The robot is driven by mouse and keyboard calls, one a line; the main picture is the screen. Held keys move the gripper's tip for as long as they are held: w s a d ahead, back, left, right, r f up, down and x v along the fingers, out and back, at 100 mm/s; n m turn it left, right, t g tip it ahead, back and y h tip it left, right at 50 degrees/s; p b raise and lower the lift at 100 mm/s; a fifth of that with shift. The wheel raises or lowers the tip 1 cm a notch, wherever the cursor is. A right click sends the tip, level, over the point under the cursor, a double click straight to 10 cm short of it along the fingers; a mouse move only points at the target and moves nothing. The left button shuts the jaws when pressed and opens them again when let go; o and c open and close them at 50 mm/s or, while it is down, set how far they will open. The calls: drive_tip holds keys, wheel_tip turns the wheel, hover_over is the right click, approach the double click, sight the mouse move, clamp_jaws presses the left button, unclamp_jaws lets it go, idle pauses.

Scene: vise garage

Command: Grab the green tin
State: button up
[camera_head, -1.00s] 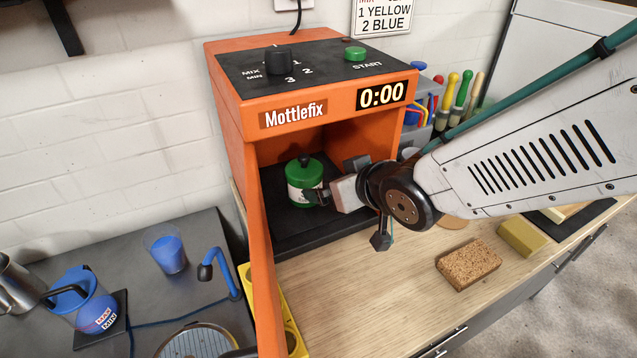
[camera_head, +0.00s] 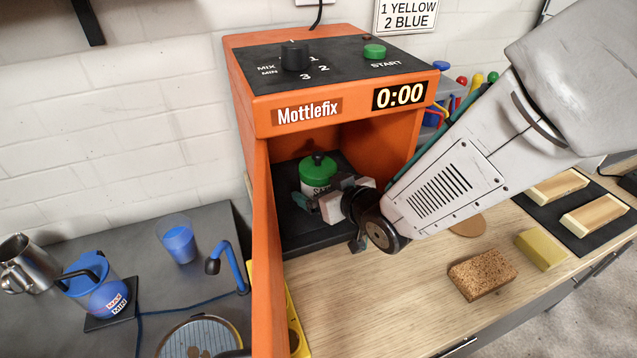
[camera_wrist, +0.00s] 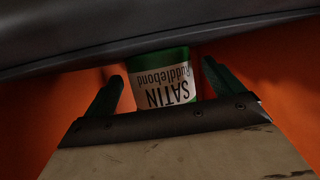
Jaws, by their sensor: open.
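The green tin (camera_head: 317,170) stands upright on the dark floor inside the orange Mottlefix machine (camera_head: 262,200). It has a green lid with a dark knob and a white label. In the wrist view the tin (camera_wrist: 165,88) appears upside down, its label reading "SATIN Ruddlebond". My gripper (camera_head: 325,197) reaches into the machine's opening from the right. In the wrist view its two dark fingers (camera_wrist: 165,85) are apart, one to each side of the tin, with gaps showing. The head view shows the gripper in front of the tin's lower part, hiding some of it.
The machine's open orange door (camera_head: 268,260) stands at the left of the opening. A blue cup (camera_head: 178,240) and a blue jug (camera_head: 97,290) stand on the left surface.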

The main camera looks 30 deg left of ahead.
drive_tip(key=shift+w+a+f, duration=0.1)
drive_tip(key=shift+w+a, duration=0.05)
drive_tip(key=shift+a, duration=0.1)
drive_tip(key=c, duration=1.3)
drive_tip(key=shift+c, duration=0.5)
